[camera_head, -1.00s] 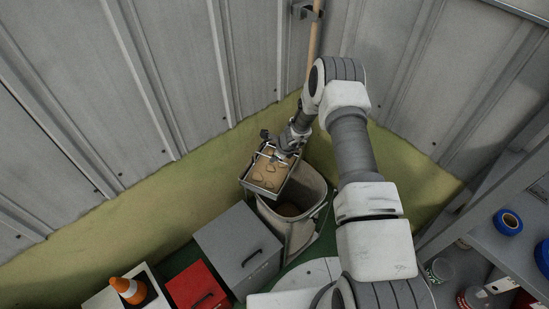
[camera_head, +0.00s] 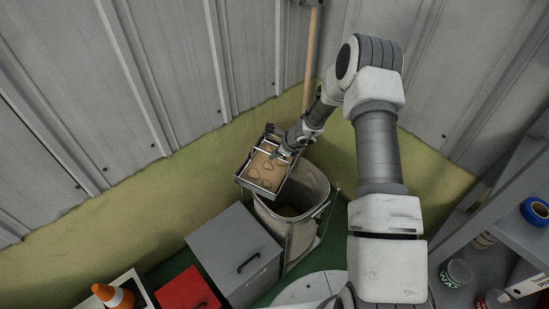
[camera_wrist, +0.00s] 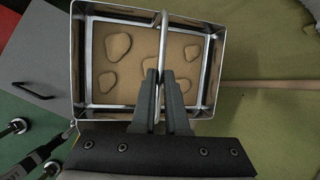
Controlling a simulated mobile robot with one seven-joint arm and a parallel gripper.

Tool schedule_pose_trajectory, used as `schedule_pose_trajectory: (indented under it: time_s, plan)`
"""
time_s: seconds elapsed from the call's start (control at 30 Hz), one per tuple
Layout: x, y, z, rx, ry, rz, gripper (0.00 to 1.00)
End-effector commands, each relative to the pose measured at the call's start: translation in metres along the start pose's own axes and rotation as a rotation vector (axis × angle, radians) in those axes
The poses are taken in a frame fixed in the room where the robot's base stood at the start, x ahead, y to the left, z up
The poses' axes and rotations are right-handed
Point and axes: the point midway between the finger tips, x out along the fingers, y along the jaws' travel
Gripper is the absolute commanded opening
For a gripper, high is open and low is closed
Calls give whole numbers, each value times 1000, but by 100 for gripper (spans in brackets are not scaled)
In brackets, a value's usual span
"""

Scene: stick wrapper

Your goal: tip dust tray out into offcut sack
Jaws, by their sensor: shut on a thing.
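The dust tray (camera_head: 266,172) is a shallow metal tray with brown dust and several lumps in it. It also shows in the wrist view (camera_wrist: 140,105). My gripper (camera_head: 283,152) is shut on a metal bar that runs across the tray; its fingers in the wrist view (camera_wrist: 161,78) close on that bar. The tray is held above the back left rim of the offcut sack, slightly tilted in the picture. The offcut sack (camera_head: 300,236) is a pale, open-topped bag; brown contents show inside. The tray hides part of its mouth.
A wooden pole (camera_head: 312,50) leans in the wall corner. A shelf with tape (camera_head: 535,211) and cans stands at the right.

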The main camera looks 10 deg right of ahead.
Motion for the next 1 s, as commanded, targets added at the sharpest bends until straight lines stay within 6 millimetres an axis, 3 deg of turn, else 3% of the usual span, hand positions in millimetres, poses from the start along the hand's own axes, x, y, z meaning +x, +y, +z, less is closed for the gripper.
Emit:
schedule_pose_trajectory:
  time_s: [1.0]
  plan:
    - [7,3,-29,51,-287,-22,0]
